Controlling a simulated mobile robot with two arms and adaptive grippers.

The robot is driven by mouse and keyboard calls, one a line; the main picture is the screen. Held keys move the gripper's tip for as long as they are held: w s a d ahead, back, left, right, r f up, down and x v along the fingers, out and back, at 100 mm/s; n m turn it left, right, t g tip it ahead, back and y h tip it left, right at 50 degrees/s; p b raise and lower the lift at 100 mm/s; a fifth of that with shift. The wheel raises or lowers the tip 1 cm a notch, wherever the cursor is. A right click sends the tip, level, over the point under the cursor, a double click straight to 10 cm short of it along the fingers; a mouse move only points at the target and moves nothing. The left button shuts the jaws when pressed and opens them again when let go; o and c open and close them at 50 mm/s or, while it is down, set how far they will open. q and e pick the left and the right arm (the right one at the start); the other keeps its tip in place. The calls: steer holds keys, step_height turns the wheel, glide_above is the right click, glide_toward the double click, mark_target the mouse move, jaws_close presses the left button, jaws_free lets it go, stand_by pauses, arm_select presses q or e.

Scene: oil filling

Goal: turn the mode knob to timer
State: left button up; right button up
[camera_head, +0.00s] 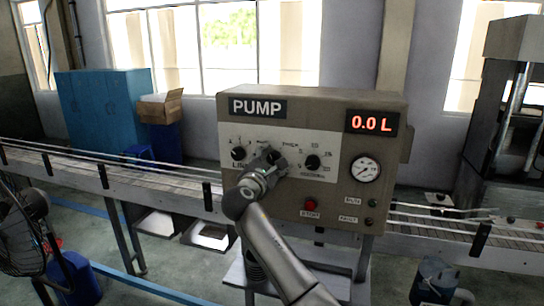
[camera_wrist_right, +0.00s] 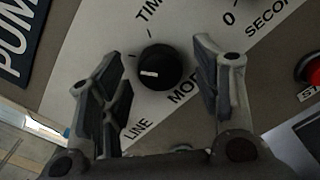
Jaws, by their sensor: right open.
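The mode knob (camera_wrist_right: 165,66) is round and black with a short white mark, which points to the left of the right wrist view. Part of the word TIMER is printed above it, LINE below it and MODE to its lower right. My right gripper (camera_head: 269,161) is open in front of the pump panel (camera_head: 340,205). In the wrist view its two fingers stand on either side of the knob, with visible gaps. In the head view the gripper covers part of the panel's middle. My left gripper is not in view.
The panel also bears a left knob (camera_head: 238,153), a right knob (camera_head: 312,162), a gauge (camera_head: 365,169), a red button (camera_head: 310,204) and a display (camera_head: 371,123) reading 0.0 L. A conveyor (camera_head: 155,180) runs behind. A fan (camera_head: 20,235) stands at left.

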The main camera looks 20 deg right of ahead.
steer(key=shift+w+d, duration=0.2)
steer(key=shift+w, duration=0.1)
steer(key=shift+c, duration=0.3)
steer(key=c, duration=1)
steer(key=shift+f+m+b, duration=0.25)
steer(key=shift+m+b, duration=0.95)
steer(key=shift+b, duration=0.15)
steer(key=m+b, duration=0.2)
steer(key=shift+m+b, duration=0.3)
steer(key=m+b, duration=0.3)
steer(key=m, duration=0.1)
steer(key=shift+a+b, duration=0.1)
steer(key=shift+b, duration=0.25)
steer(key=shift+r+m+b, duration=0.15)
steer(key=shift+m+b, duration=0.7)
steer(key=shift+m, duration=0.45)
steer(key=shift+o, duration=0.3)
steer(key=shift+m, duration=0.3)
steer(key=shift+c, duration=0.2)
